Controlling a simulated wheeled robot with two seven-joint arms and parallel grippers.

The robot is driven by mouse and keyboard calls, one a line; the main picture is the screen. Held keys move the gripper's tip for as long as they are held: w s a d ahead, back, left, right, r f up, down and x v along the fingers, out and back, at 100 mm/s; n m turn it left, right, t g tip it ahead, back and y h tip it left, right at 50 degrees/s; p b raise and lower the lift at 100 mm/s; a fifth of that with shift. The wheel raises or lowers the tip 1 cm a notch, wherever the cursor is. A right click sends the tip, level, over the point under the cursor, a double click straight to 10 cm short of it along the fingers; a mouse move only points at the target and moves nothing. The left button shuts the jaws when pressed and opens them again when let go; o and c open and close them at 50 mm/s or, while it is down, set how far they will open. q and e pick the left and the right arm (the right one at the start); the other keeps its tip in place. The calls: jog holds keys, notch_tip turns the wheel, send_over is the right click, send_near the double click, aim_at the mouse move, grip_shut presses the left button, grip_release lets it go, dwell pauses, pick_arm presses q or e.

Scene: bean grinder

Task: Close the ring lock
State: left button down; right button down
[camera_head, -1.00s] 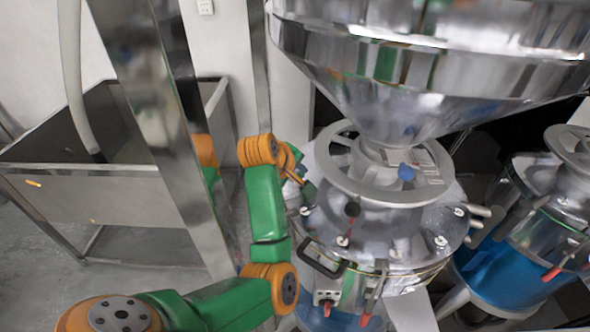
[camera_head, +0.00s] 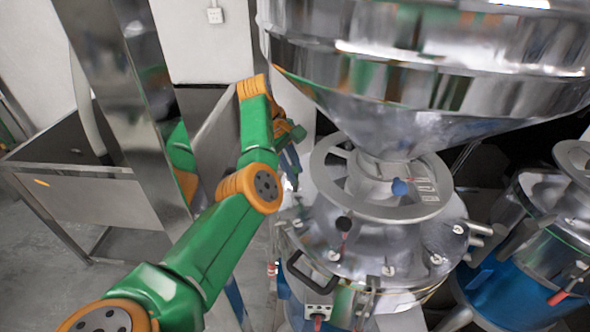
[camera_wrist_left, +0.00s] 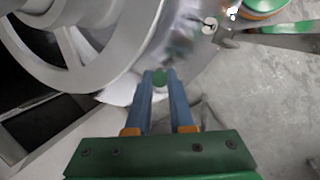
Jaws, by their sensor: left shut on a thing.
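The silver grinder body (camera_head: 381,240) stands right of my left arm, with a thin clamp band (camera_head: 432,290) around its lid rim. My left gripper (camera_head: 290,172) is at the left far side of the lid, partly hidden by my wrist. In the left wrist view the gripper's two blue fingers (camera_wrist_left: 160,76) are shut on a small dark green piece (camera_wrist_left: 160,78) at their tips, beside the grinder's rim. I cannot tell whether this piece belongs to the ring lock. My right gripper is not in view.
A large steel hopper (camera_head: 420,80) hangs over the lid. A round spoked wheel (camera_head: 330,185) sits on top, and a black handle (camera_head: 312,272) is at the front. A second machine (camera_head: 530,250) stands right. A steel bin (camera_head: 85,200) and post are at left.

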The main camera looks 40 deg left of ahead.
pick_arm(q)
jog(key=shift+f, duration=0.1)
dwell(0.3)
jog(key=c, duration=1.1)
grip_release()
jog(key=shift+w+f, duration=0.1)
jog(key=shift+w, duration=0.1)
jog(key=shift+a+b, duration=0.15)
jog(key=shift+b, duration=0.25)
jog(key=s+a, duration=0.2)
jog(key=s, duration=0.1)
jog(key=s+a, duration=0.3)
jog(key=s+a+r, duration=0.1)
jog(key=s+a, duration=0.2)
jog(key=shift+s, duration=0.2)
